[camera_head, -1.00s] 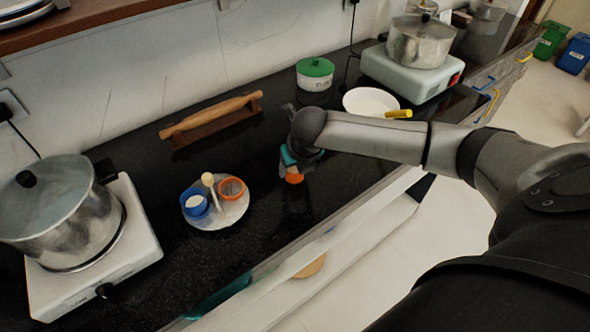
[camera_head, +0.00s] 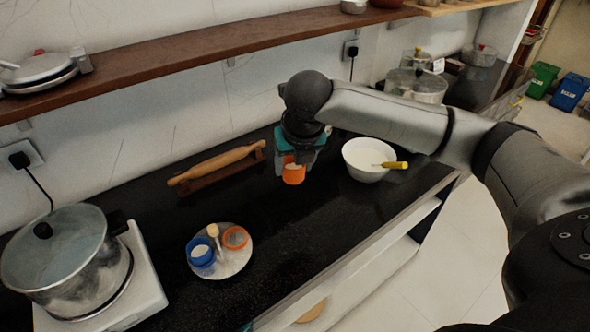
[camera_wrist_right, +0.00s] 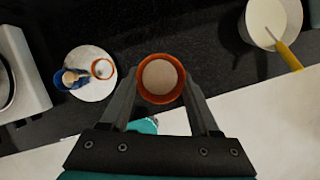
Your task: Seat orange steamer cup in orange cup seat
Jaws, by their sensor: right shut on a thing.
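The orange steamer cup (camera_head: 293,174) is held by my right gripper (camera_head: 296,163), above the black counter. In the right wrist view the cup (camera_wrist_right: 161,79) sits between the two fingers, its open top facing the camera and something pale inside. The orange cup seat (camera_head: 236,237) is a ring on a round white tray (camera_head: 234,266), left of and below the held cup in the head view. The seat also shows in the right wrist view (camera_wrist_right: 103,69), left of the cup and apart from it. My left gripper is not in view.
A blue cup (camera_head: 201,256) with white contents and a pale wooden-headed tool (camera_head: 214,231) share the tray. A rolling pin (camera_head: 217,163) lies behind on its stand. A white bowl (camera_head: 364,160) with a yellow-handled utensil stands right. A pot (camera_head: 65,250) is on a stove at left.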

